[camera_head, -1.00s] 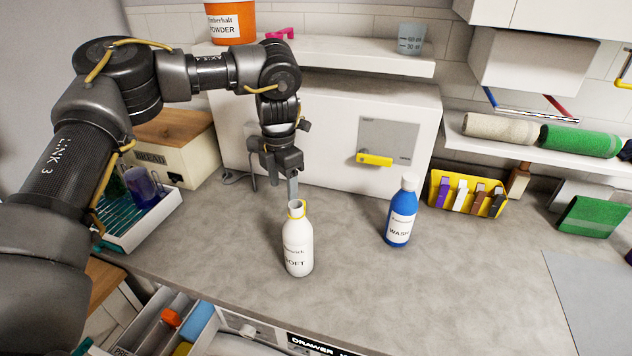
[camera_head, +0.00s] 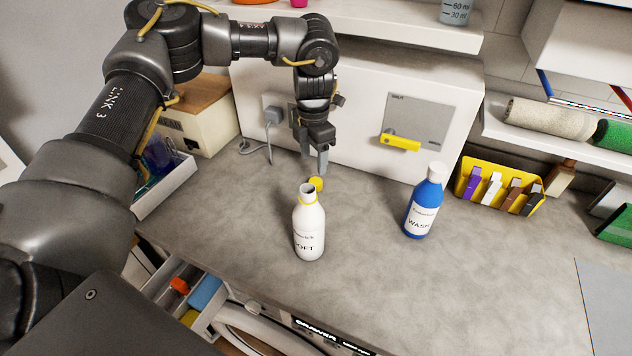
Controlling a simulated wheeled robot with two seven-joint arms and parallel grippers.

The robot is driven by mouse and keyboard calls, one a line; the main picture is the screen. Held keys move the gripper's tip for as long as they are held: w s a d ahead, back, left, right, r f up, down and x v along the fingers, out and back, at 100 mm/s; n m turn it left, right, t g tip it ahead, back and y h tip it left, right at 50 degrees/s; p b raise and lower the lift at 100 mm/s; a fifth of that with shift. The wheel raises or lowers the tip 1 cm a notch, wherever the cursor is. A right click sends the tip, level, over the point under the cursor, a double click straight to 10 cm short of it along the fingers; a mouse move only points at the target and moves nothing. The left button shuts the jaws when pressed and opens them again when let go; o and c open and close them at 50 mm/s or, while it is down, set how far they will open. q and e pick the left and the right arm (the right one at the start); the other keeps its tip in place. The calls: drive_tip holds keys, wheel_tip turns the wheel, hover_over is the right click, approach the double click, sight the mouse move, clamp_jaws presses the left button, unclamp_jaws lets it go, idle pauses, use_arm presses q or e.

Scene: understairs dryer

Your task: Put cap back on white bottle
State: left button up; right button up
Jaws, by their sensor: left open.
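The white bottle (camera_head: 309,232), labelled "SOFT", stands upright on the grey counter. Its mouth is open, with a yellow ring around the neck. A yellow cap (camera_head: 316,184) shows just behind the bottle's neck, a little to the right, and looks to be lying on the counter. My left gripper (camera_head: 322,168) points down behind the bottle, open, with its fingertips close above the cap. The fingers overlap in this view, and I cannot tell whether they touch the cap. My right gripper is not in view.
A blue "WASH" bottle (camera_head: 425,204) stands to the right. A yellow bin (camera_head: 499,193) with several clips is farther right. A white cabinet (camera_head: 355,107) with a yellow handle closes off the back. An open drawer (camera_head: 207,301) is at front left. The counter's middle right is clear.

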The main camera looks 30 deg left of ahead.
sight(316, 181)
use_arm(q)
drive_tip(key=shift+f, duration=0.9)
drive_tip(key=shift+s+d+f+p, duration=0.1)
drive_tip(key=shift+f+p, duration=0.15)
drive_tip(key=shift+p, duration=0.05)
drive_tip(key=f, duration=0.1)
drive_tip(key=f+p, duration=0.1)
drive_tip(key=f, duration=0.1)
drive_tip(key=shift+d+f, duration=0.2)
drive_tip(key=shift+f, duration=0.65)
drive_tip(key=c, duration=1.1)
